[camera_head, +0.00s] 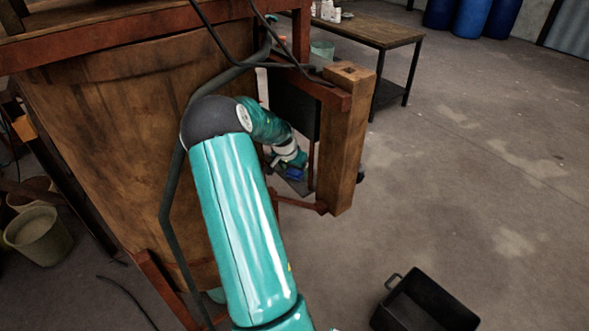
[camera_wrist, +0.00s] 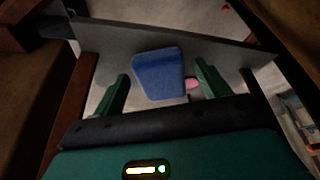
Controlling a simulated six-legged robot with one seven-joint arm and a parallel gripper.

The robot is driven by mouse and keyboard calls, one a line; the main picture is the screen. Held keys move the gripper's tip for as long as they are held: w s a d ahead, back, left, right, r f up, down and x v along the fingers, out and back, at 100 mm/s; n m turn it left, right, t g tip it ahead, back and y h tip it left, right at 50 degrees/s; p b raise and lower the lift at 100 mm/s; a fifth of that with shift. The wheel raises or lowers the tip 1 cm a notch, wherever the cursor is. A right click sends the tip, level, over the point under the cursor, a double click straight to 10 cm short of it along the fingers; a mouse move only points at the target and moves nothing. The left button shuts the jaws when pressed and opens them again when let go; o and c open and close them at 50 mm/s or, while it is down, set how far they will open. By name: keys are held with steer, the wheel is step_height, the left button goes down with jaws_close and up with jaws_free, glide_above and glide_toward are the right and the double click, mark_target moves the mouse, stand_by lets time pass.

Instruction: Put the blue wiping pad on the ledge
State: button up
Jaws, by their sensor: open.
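The blue wiping pad (camera_wrist: 160,73) shows in the wrist view between the two green fingers of my gripper (camera_wrist: 163,84), with a gap on each side. It appears to rest on the grey ledge (camera_wrist: 108,38), overlapping its near edge. Whether its whole underside touches the ledge I cannot tell. The fingers are apart. In the head view a small blue patch, likely the pad (camera_head: 295,174), shows at the end of my arm, just over the dark ledge (camera_head: 297,186). The fingers are hard to make out there.
A small pink thing (camera_wrist: 192,83) lies beside the pad. Dark pipes and cables run above. A black crate (camera_head: 425,300) sits on the floor; the floor at right is clear.

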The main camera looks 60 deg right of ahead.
steer(key=v, duration=1.2)
steer(key=shift+s, duration=0.1)
stand_by(0.4)
